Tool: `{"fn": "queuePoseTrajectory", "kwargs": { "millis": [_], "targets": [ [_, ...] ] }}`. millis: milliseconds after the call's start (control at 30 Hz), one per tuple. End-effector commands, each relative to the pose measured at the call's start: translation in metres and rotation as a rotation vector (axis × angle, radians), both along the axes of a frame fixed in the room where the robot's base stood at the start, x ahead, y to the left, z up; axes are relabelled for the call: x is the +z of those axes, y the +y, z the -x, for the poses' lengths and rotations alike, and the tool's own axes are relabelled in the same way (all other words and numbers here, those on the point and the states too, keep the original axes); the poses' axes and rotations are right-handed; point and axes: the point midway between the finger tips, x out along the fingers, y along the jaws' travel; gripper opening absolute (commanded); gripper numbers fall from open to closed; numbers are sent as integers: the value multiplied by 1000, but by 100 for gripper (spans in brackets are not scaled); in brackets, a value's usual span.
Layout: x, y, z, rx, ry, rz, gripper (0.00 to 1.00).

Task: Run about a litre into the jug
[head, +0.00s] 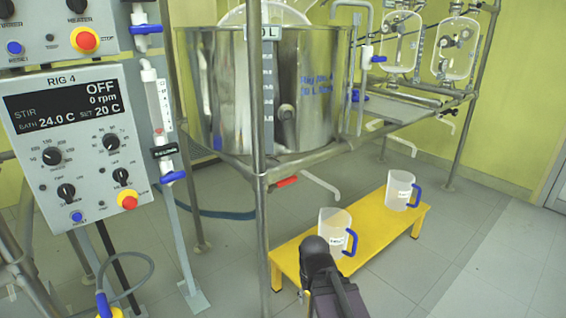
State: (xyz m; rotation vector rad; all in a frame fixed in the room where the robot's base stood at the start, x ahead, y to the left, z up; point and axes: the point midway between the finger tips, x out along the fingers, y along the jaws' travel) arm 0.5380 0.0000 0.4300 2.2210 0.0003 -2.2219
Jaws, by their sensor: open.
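Two clear jugs with blue handles and white labels stand upright on a low yellow bench (381,237). The near jug (334,224) is left of centre, and the far jug (398,190) is at the right end. Both look empty; their labels are too small to read surely. A large steel vessel (235,90) hangs in a pipe frame behind the bench. A red valve handle (286,182) shows below it, and a pale bent outlet pipe (321,184) lies to its right. A dark part of my arm rises at the bottom, overlapping the near jug's lower left. My gripper's fingers do not show.
A control panel (85,140) marked RIG 4 reads OFF and 0 rpm at left. Beside it is a clear tube (160,105) with blue-handled valves. A frame post (257,215) stands left of the near jug. Glass vessels (456,47) hang back right. The right floor is clear.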

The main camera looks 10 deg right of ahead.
Motion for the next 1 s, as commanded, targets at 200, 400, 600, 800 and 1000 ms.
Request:
{"fn": "queuePoseTrajectory", "kwargs": {
  "millis": [200,400,600,800,1000],
  "targets": [
    [54,0,0,0,0,0,59],
    [86,0,0,0,0,0,59],
    [102,0,0,0,0,0,59],
    [104,0,0,0,0,0,59],
    [103,0,0,0,0,0,59]
  ]
}}
